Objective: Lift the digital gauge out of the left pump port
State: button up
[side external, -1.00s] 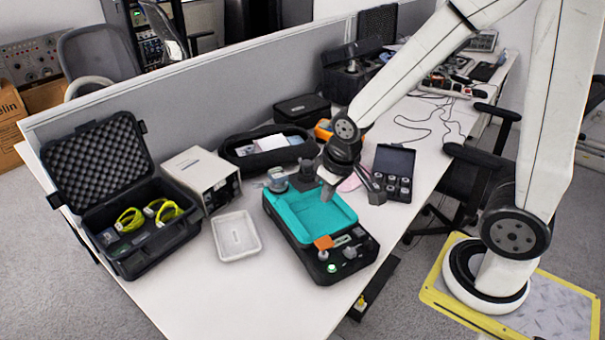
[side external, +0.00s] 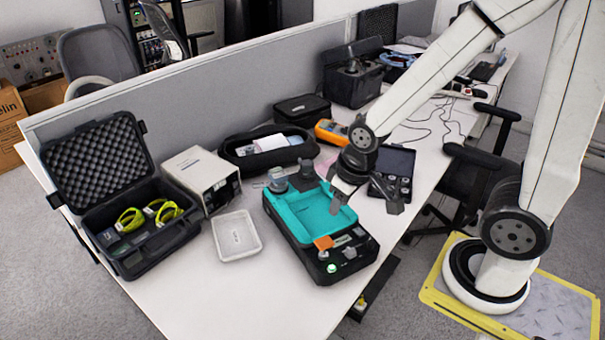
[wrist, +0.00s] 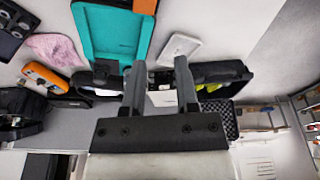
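The pump (side external: 356,258) is a black unit with a teal tray top, in the middle of the desk. A round grey gauge (side external: 278,181) stands upright at its far left corner, apparently in the left port. A darker cylindrical fitting (side external: 307,172) stands to its right. My gripper (side external: 366,205) is above the right side of the pump, to the right of the gauge and clear of it. In the wrist view, my gripper (wrist: 158,62) has its fingers apart with nothing held between them. The teal tray (wrist: 112,38) shows there, but I cannot clearly make out the gauge.
A white tray (side external: 236,251) lies left of the pump. A grey box (side external: 195,163) and an open black case (side external: 182,235) stand farther left. A black pouch (side external: 240,158) and an orange meter (side external: 330,131) lie behind. A case of fittings (side external: 391,160) sits right. The front desk is clear.

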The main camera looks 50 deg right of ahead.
jog(key=o, duration=0.7)
jog(key=m+g+y, duration=0.1)
jog(key=m+g, duration=0.1)
jog(key=m, duration=2)
send_over(278, 173)
jog(key=f, duration=0.6)
jog(key=shift+s+d+f, duration=0.2)
jog(key=shift+s+f, duration=0.2)
jog(key=shift+w+d+f+m, duration=0.2)
jog(key=shift+d+m, duration=0.1)
jog(key=shift+w+a+f, duration=0.1)
jog(key=shift+a+f, duration=0.1)
jog(key=shift+f, duration=1.1)
